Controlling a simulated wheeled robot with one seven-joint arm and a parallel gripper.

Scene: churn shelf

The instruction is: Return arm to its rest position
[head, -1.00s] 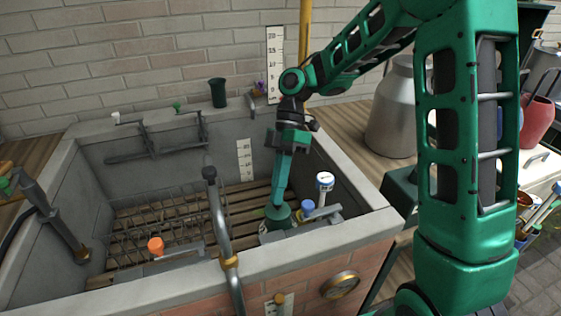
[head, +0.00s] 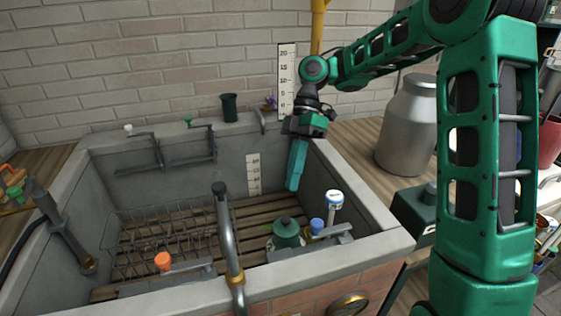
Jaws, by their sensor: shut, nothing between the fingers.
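My gripper (head: 293,186) hangs from my green arm over the right part of the stone basin (head: 374,238). Its teal fingers are shut and empty, pointing down. A green domed object (head: 287,233) stands in the basin below the fingertips, with a visible gap between them. My arm reaches in from the right, bent at the elbow.
A bent metal pipe (head: 228,230) rises at the basin's front. A blue-capped item (head: 317,226) and a white-topped gauge (head: 334,200) stand beside the green object. A wire rack (head: 165,245) lies at left. A large metal churn (head: 407,125) stands right on the wooden counter.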

